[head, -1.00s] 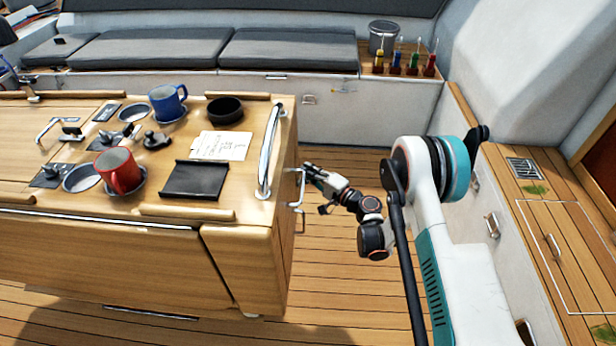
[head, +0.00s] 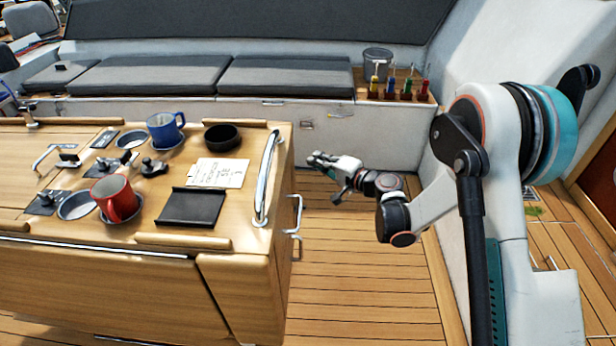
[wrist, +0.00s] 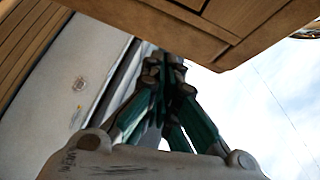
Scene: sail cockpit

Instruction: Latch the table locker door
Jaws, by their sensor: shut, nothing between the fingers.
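The wooden table (head: 150,238) stands at the left in the head view. Its narrow end, with the locker door (head: 279,265), is seen very edge-on, so I cannot tell whether the door is flush or latched. A bent metal handle (head: 299,209) sticks out from that end, with a smaller metal piece (head: 292,233) below it. My gripper (head: 312,159) is shut and empty, up and to the right of the handle and apart from it. In the wrist view the shut fingers (wrist: 165,66) are below a wooden edge (wrist: 215,45); no handle is visible there.
A steel grab rail (head: 268,178) runs along the table's end. A red mug (head: 115,198), a blue mug (head: 165,129) and a black tray (head: 193,207) are on top. The bench (head: 195,112) is behind. Plank floor (head: 345,265) right of the table is clear.

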